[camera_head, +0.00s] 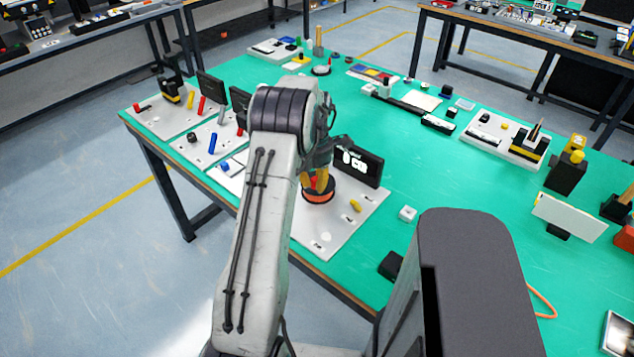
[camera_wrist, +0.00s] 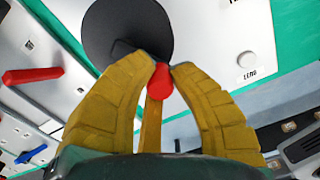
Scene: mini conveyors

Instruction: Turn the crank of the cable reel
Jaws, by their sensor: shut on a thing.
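The cable reel (camera_head: 318,197) is a dark round drum with an orange band, on a light grey board (camera_head: 350,222) near the table's front edge. In the wrist view its dark round top (camera_wrist: 125,30) shows above my fingers. The crank's red handle (camera_wrist: 161,80) stands between the yellow fingertips. My gripper (camera_wrist: 163,68) is shut on the red handle. In the head view my gripper (camera_head: 318,180) is right over the reel, and my arm hides part of the board. The crank's arm is mostly hidden.
A black display (camera_head: 360,162) stands behind the reel. A yellow piece (camera_head: 355,205) lies on the board to its right. Boards with red and blue handles (camera_head: 213,143) lie to the left.

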